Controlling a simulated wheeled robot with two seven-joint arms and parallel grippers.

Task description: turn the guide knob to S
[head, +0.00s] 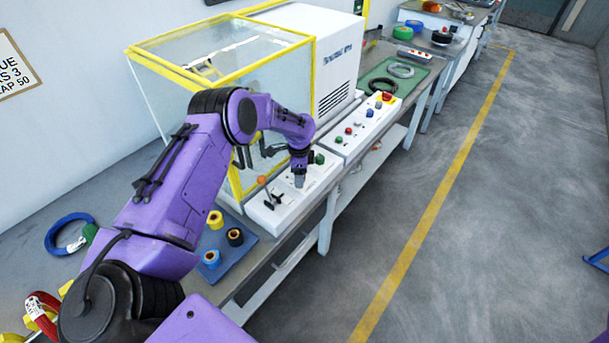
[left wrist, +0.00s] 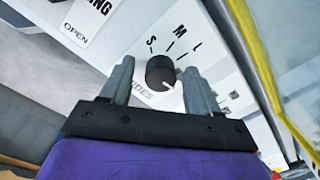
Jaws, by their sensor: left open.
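The guide knob (left wrist: 160,72) is a dark round knob on a white panel in the left wrist view. The letters S, M and L with short tick marks stand around it, and the "GUIDES" label below is partly covered. A small pale mark shows at the knob's lower right edge; I cannot tell its exact setting. My left gripper (left wrist: 160,88) is open, one finger on each side of the knob, with gaps showing. In the head view, my left gripper (head: 299,181) points down at the white control panel (head: 262,215) and hides the knob.
A lever with an orange ball (head: 262,180) and a black handle stand on the panel near the gripper. A yellow-framed clear guard (head: 165,95) rises behind. A blue mat (head: 232,262) with small spools lies at left. The second button panel (head: 363,125) is farther right.

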